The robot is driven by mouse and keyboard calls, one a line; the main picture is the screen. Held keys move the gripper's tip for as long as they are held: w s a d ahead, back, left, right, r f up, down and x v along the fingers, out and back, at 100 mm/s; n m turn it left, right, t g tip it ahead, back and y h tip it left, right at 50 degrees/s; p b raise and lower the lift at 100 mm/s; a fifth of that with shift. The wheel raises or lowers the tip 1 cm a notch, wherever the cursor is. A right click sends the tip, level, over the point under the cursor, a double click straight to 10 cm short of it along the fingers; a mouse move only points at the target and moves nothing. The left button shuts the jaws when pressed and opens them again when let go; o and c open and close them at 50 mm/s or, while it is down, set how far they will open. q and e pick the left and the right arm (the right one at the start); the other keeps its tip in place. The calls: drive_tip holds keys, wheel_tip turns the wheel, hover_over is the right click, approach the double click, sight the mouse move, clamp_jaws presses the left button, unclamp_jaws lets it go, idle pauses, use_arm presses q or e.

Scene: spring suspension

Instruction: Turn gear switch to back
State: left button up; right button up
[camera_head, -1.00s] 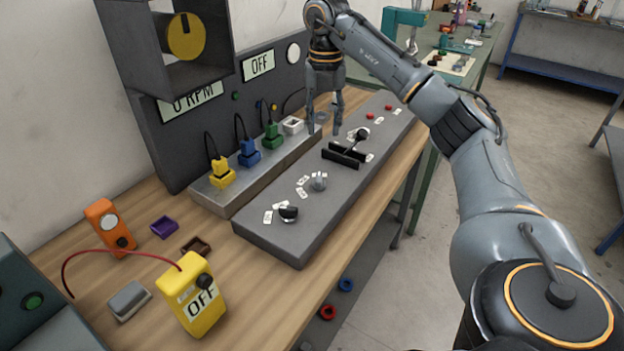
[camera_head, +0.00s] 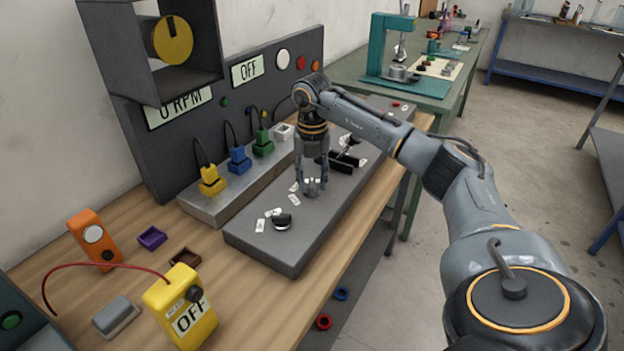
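A grey control panel (camera_head: 270,250) lies along the bench. A small silvery knob (camera_head: 313,186) with several white labels around it stands mid-panel; a dark round knob (camera_head: 281,221) with labels is nearer. A black lever in a slotted black frame (camera_head: 345,162) is farther back. I cannot tell from writing which is the gear switch. My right gripper (camera_head: 312,191) points down over the silvery knob, its fingers on either side and partly hiding it. Whether they touch or grip it is not clear. My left gripper is not in view.
A metal strip (camera_head: 215,207) with yellow, blue and green plugs runs behind the panel. A yellow meter (camera_head: 185,310) reading OFF and an orange device (camera_head: 95,238) stand at the left. The panel's near end is clear. A screen (camera_head: 246,70) reads OFF.

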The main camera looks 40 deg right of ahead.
drive_tip(key=shift+f, duration=0.4)
clamp_jaws()
